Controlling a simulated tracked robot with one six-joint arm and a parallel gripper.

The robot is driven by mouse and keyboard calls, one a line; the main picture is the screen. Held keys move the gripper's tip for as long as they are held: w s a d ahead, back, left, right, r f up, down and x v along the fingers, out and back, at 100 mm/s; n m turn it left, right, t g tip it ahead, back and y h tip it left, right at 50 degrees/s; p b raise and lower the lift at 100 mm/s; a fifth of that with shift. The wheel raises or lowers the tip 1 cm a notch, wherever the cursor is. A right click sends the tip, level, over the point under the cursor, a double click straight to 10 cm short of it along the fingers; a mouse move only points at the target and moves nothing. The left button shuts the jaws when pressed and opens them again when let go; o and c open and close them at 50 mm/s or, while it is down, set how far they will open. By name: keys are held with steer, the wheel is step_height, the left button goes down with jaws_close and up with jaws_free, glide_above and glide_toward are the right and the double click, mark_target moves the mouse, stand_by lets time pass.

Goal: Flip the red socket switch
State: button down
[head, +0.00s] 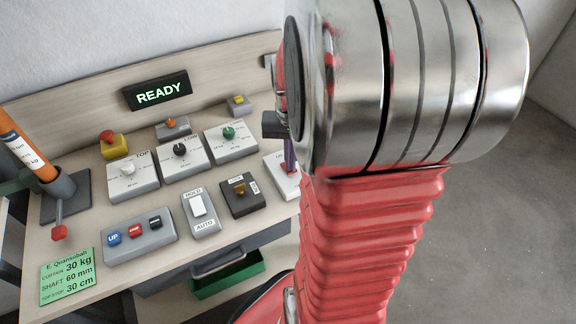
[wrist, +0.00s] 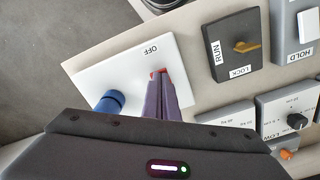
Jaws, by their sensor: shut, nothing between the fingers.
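The socket is a white plate marked OFF (wrist: 125,70), in the upper middle of the wrist view. A blue plug (wrist: 108,103) stands on its left part. Only a small bit of the red switch (wrist: 154,74) shows, at the tips of my gripper. My gripper (wrist: 160,76) is shut and empty, its purple fingers pointing at the switch. I cannot tell whether they touch it. In the head view the white plate (head: 277,162) is partly hidden behind my arm, with my gripper (head: 290,165) just above it.
In the wrist view a dark RUN/LOCK box with a yellow key switch (wrist: 246,47) lies right of the socket. The head view shows a HOLD/AUTO switch (head: 199,206), knob boxes, a three-button box (head: 135,233) and a lit READY display (head: 158,92). An open green drawer (head: 228,279) sits below.

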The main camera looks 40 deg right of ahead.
mark_target(289, 173)
steer(key=shift+f, duration=0.35)
stand_by(0.3)
step_height(289, 173, up, 7)
stand_by(1.2)
stand_by(0.5)
steer(key=shift+f, duration=0.15)
steer(key=shift+s+a+f+n, duration=0.15)
steer(key=shift+s+a+n, duration=0.1)
steer(key=shift+a, duration=0.1)
steer(key=shift+s+a+f+n, duration=0.1)
steer(key=shift+a+f+n, duration=0.05)
steer(key=shift+a+n, duration=0.15)
steer(key=s+a+r+n+t, duration=0.1)
steer(key=a+r+n+t, duration=0.1)
steer(key=a, duration=0.9)
steer(key=s+a+r+n+t, duration=0.2)
steer(key=a+r+n, duration=0.3)
steer(key=a, duration=0.6)
steer(key=shift+s+r+n+t, duration=0.25)
steer(key=shift+n+t, duration=0.3)
steer(key=shift+t, duration=0.25)
